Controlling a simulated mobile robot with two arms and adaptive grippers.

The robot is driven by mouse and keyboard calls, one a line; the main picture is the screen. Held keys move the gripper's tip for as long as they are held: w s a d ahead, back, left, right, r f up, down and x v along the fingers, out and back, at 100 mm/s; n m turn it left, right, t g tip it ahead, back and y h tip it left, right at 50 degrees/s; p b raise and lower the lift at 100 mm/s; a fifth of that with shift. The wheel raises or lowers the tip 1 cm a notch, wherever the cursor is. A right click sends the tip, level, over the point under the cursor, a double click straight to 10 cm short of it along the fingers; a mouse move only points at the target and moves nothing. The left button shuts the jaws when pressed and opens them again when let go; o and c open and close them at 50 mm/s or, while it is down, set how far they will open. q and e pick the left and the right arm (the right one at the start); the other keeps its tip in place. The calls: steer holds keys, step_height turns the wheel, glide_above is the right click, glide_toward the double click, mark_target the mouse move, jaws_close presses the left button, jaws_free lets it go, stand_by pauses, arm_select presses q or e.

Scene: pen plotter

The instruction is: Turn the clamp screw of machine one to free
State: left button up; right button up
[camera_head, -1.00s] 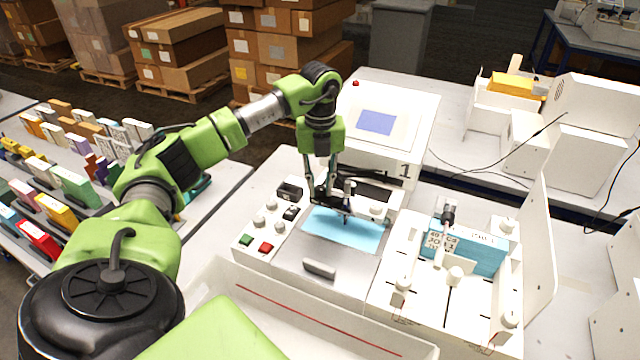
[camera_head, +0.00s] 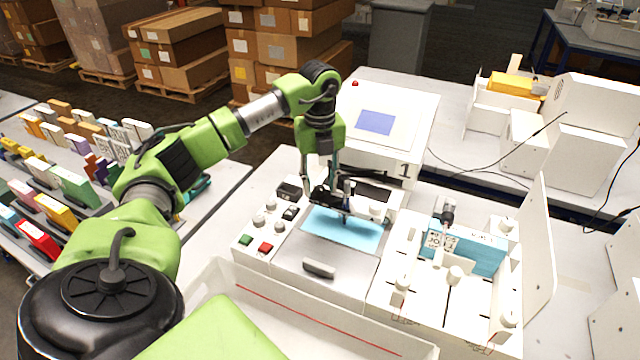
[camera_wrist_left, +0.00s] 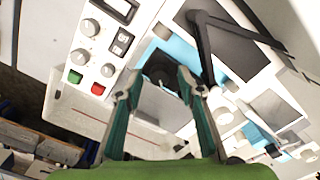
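Machine one (camera_head: 405,150) is a white plotter marked "1", with a blue screen on its sloped top. A light blue sheet (camera_head: 365,234) lies on its bed. My left gripper (camera_head: 328,190) points down over the bed at the pen carriage. A slim upright pen (camera_head: 346,205) stands just right of the fingers. In the left wrist view the two fingers (camera_wrist_left: 158,82) are spread apart, with a dark rounded part (camera_wrist_left: 158,68) between their tips. I cannot tell whether they touch it, or whether it is the clamp screw. The right gripper does not show.
Knobs with a green button (camera_head: 246,239) and a red button (camera_head: 265,247) are left of the bed. A dark arm (camera_wrist_left: 205,50) of the machine passes close to the fingers. A white tray (camera_head: 222,270) lies in front.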

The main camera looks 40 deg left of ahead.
mark_target(320, 188)
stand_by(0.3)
arm_select(q)
step_height(320, 188, up, 12)
stand_by(0.4)
steer(key=shift+s+f, duration=0.1)
